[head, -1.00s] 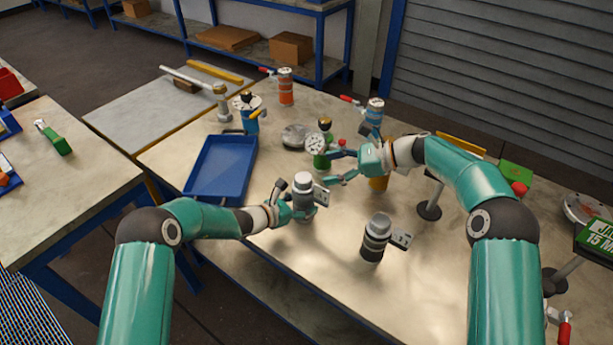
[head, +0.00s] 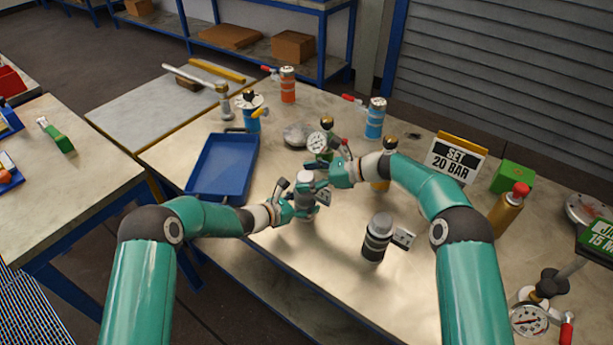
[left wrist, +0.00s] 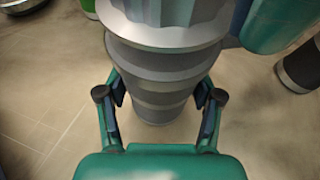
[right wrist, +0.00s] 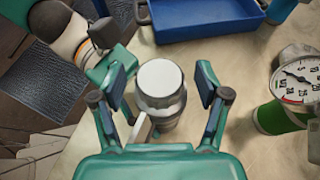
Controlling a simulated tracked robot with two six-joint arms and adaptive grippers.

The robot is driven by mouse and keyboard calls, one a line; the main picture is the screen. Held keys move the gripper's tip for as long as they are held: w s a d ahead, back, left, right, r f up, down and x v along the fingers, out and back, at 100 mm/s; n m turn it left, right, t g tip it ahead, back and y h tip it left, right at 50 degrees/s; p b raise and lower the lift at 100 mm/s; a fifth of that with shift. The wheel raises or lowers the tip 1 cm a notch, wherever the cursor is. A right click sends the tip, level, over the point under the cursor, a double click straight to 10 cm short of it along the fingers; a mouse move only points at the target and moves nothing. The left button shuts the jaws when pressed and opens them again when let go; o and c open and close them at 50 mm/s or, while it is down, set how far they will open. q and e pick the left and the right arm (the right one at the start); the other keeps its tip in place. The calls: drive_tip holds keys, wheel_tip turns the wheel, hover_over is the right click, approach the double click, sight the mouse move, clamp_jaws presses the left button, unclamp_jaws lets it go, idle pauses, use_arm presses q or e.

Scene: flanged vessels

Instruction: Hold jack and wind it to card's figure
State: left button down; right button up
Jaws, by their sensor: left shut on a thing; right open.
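A grey jack (head: 305,205) stands upright on the bench, with a small scale plate (head: 323,197) at its side. My left gripper (head: 298,207) is shut around its body; in the left wrist view both fingers (left wrist: 160,95) flank the grey ringed cylinder. My right gripper (head: 319,180) is open just above the jack's top. In the right wrist view, the jack's pale round cap (right wrist: 160,80) lies between the open fingers (right wrist: 165,92), with gaps on both sides. A second, dark-banded grey jack (head: 376,240) stands to the right. A card (head: 455,160) reads "SET 20 BAR".
A green-bodied vessel with a gauge (head: 317,143) stands just behind the jack. A blue tray (head: 222,165) lies left. Blue (head: 375,120) and orange (head: 288,87) cylinders stand farther back.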

drive_tip(key=shift+a, duration=0.1)
drive_tip(key=shift+c, duration=0.4)
drive_tip(key=c, duration=1.1)
drive_tip(key=shift+w, duration=0.1)
drive_tip(key=shift+w+n+g, duration=0.25)
drive_tip(key=shift+n+g, duration=0.05)
drive_tip(key=shift+n, duration=0.1)
drive_tip(key=shift+g, duration=0.3)
drive_tip(key=shift+s+n+g, duration=0.2)
drive_tip(key=shift+n+g, duration=0.1)
drive_tip(key=shift+n, duration=0.1)
drive_tip(key=o, duration=1.2)
drive_tip(key=shift+y, duration=0.3)
drive_tip(key=shift+s, duration=0.1)
